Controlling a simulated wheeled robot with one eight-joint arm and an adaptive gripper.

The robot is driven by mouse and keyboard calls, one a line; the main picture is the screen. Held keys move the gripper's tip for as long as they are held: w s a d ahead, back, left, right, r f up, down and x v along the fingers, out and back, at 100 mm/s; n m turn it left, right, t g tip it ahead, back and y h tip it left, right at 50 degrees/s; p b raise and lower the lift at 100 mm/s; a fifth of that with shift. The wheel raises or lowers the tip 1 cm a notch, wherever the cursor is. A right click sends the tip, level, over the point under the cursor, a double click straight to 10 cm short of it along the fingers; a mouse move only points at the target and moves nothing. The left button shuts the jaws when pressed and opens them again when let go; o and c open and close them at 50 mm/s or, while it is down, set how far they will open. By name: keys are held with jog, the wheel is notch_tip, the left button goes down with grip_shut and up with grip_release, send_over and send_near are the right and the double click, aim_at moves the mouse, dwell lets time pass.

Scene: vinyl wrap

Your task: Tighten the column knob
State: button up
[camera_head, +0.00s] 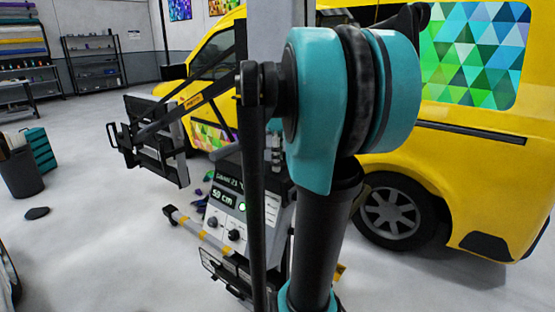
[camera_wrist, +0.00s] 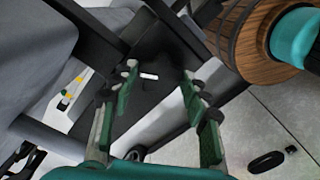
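My gripper (camera_wrist: 160,72) is open in the wrist view, with its green-padded fingers apart. Between and beyond the fingertips is a dark form (camera_wrist: 155,92) with a small white mark; I cannot tell for sure that it is the column knob, nor whether the fingers touch it. My arm hides part of the equipment there, and my gripper cannot be made out.
A black bracketed frame (camera_head: 155,140) stands left of the panel. A yellow van (camera_head: 460,190) is close behind on the right. A dark bin (camera_head: 20,172) and teal drawers (camera_head: 40,150) stand at left. A wooden round object (camera_wrist: 245,40) is near my gripper at upper right. Open floor lies left.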

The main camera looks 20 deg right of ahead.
jog(key=c, duration=0.6)
jog(key=shift+m, duration=0.4)
jog(key=m, duration=0.4)
jog(key=shift+m, duration=0.4)
jog(key=m, duration=1.2)
jog(key=shift+m, duration=0.4)
jog(key=m, duration=0.5)
jog(key=shift+m, duration=0.4)
